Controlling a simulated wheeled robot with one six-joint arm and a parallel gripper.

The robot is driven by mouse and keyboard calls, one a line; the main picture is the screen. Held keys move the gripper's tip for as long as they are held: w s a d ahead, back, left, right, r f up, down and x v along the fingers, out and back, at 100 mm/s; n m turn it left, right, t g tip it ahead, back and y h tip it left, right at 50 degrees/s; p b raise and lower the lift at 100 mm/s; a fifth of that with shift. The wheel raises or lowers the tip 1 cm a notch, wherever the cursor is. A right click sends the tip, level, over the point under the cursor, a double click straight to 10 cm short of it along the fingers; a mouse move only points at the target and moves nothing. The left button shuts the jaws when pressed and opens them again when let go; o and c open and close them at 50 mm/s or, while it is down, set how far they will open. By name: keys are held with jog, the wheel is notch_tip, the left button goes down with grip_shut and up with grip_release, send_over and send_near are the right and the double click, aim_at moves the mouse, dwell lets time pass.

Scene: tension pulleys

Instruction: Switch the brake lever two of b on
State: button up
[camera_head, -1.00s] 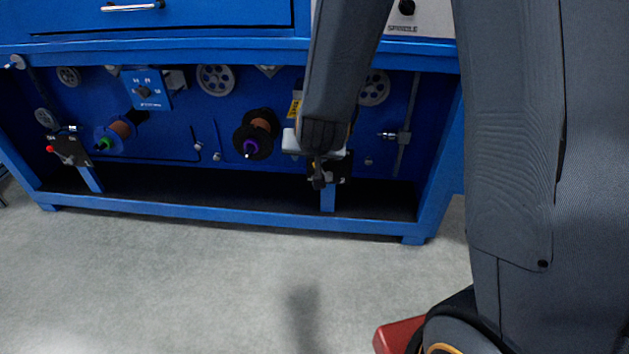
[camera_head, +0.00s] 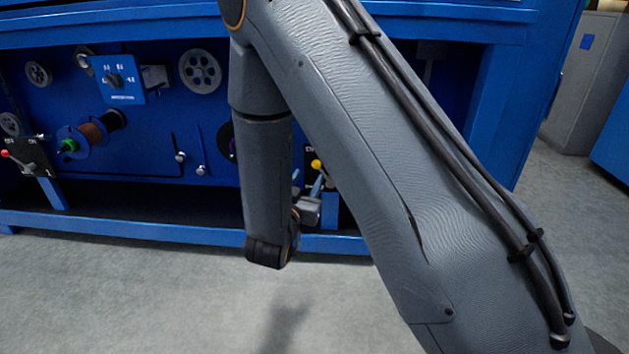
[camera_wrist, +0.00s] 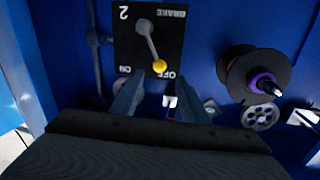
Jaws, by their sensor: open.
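The brake lever two has a grey arm and a yellow knob (camera_wrist: 160,66) on a black plate (camera_wrist: 125,40) marked "BRAKE 2", upside down in the wrist view. The knob is beside the OFF mark, with ON to its left in the picture. My gripper (camera_wrist: 162,98) is open and empty, its fingers spread on either side, just short of the knob. No contact shows. In the head view the yellow knob (camera_head: 316,165) shows between my arm links, and the plate is mostly hidden.
Another lever with a red knob (camera_head: 5,153) stands at the far left. A dark spool with a purple hub (camera_wrist: 262,80) and a grey wheel (camera_wrist: 260,116) are right of the lever in the wrist view. The grey floor (camera_head: 150,290) in front is clear.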

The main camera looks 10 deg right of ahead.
aim_at(315, 166)
jog(key=b+x, duration=0.4)
jog(key=x, duration=0.3)
jog(key=shift+w+d+f, duration=0.15)
jog(key=shift+w+d, duration=0.1)
jog(key=shift+w, duration=0.05)
